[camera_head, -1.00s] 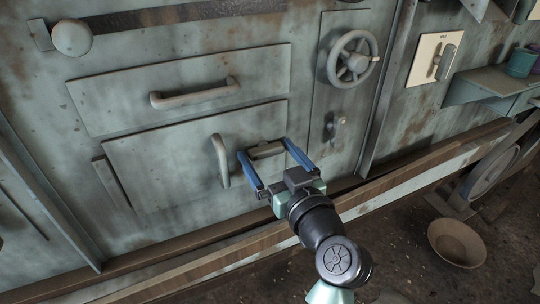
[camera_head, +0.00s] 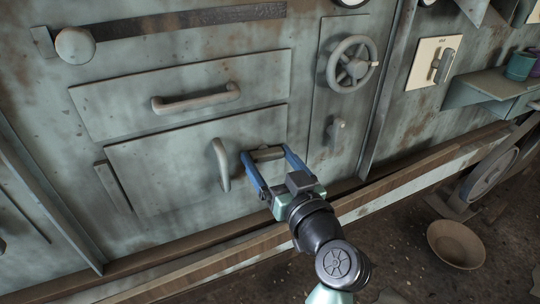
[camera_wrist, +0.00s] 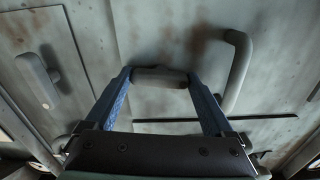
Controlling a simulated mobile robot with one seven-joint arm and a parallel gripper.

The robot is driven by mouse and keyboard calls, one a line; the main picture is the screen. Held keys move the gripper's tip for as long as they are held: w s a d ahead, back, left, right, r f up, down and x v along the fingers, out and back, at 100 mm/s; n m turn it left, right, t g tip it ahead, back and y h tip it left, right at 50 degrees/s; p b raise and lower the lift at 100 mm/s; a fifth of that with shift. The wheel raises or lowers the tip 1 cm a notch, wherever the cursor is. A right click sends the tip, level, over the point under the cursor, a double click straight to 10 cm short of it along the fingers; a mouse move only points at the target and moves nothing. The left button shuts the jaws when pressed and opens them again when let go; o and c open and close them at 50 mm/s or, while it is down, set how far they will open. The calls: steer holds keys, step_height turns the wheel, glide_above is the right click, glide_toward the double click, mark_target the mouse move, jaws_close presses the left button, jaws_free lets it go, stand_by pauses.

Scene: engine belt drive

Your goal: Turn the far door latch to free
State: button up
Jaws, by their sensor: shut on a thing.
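A short grey bar-shaped latch (camera_head: 267,154) sits at the right edge of the lower door panel (camera_head: 165,165). It lies roughly crosswise in the head view. My gripper (camera_head: 266,154) has its two blue fingers at the two ends of the latch and is shut on it. In the wrist view the latch (camera_wrist: 160,77) spans the gap between the fingertips (camera_wrist: 159,77). The fingers cover its ends. The door's curved grey handle (camera_head: 221,164) stands just left of my gripper, apart from it; it also shows in the wrist view (camera_wrist: 236,70).
A handwheel (camera_head: 351,63) and a small lever (camera_head: 336,129) are on the panel to the right. An upper panel with a bar handle (camera_head: 197,98) is above. A wooden rail (camera_head: 225,248) runs below. A bowl (camera_head: 456,244) is on the floor at right.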

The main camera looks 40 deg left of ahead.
steer(key=m+p, duration=0.2)
steer(key=m, duration=0.1)
steer(key=shift+r+m, duration=0.15)
steer(key=shift+m, duration=0.15)
steer(key=m+p, duration=0.3)
steer(key=m, duration=0.1)
steer(key=shift+m, duration=0.3)
steer(key=m+p, duration=0.4)
steer(key=m, duration=0.1)
steer(key=shift+m+p, duration=1)
steer(key=shift+m, duration=0.6)
steer(key=o, duration=1.1)
steer(key=p+v, duration=0.2)
steer(key=v, duration=1.1)
